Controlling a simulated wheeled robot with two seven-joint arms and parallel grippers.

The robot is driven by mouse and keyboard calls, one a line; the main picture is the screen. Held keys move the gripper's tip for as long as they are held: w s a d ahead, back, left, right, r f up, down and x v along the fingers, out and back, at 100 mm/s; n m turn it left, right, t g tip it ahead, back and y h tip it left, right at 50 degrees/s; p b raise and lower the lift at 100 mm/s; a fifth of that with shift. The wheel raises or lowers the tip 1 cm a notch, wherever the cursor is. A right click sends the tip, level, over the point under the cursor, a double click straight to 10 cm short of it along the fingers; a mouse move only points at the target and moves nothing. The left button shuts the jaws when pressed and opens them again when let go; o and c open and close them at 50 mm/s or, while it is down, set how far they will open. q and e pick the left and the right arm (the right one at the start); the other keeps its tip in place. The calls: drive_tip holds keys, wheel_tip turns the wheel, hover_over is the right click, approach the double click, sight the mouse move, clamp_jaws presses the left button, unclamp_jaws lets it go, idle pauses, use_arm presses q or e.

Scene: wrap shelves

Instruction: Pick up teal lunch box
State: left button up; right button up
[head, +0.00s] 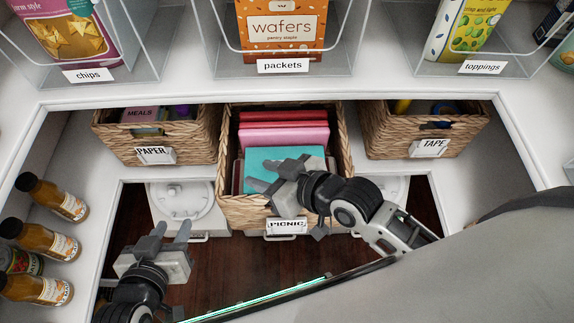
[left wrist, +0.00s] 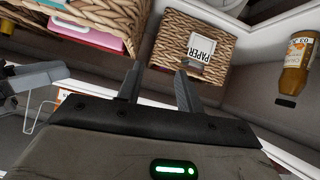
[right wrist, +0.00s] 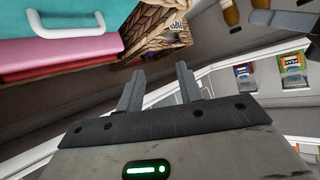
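The teal lunch box (head: 284,162) stands in the wicker basket labelled PICNIC (head: 238,207), in front of pink and red boxes. Its teal side and white handle show close up at the upper left of the right wrist view (right wrist: 60,22). My left gripper (head: 171,232) is open and empty, lower left of the PICNIC basket and below the PAPER basket.
The PAPER basket (head: 190,128) stands to the left and the TAPE basket (head: 456,141) to the right. Clear bins with a wafers box (head: 282,28) are on the shelf above. Several sauce bottles (head: 52,197) stand at the far left. The dark floor shows below.

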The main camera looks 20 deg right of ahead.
drive_tip(key=w+a+r+n+g+y, duration=0.2)
drive_tip(key=a+r+n+g, duration=0.1)
drive_tip(key=a+n, duration=0.15)
drive_tip(key=w+d+r+n+g+h+p, duration=0.1)
drive_tip(key=w+d+r+n+g+h, duration=0.15)
drive_tip(key=d, duration=0.65)
drive_tip(key=w+d+r+n+g+h+p, duration=0.1)
drive_tip(key=d+n+g+h, duration=0.15)
drive_tip(key=d, duration=0.55)
drive_tip(key=shift+m, duration=0.25)
drive_tip(key=b+x, duration=0.1)
drive_tip(key=x, duration=0.9)
drive_tip(key=shift+d+f, duration=0.15)
drive_tip(key=shift+f, duration=0.1)
drive_tip(key=shift+s+x, duration=0.15)
drive_tip(key=shift+x, duration=1.25)
drive_tip(key=shift+s+x, duration=0.1)
drive_tip(key=shift+x, duration=1.25)
drive_tip(key=shift+d, duration=0.1)
clamp_jaws()
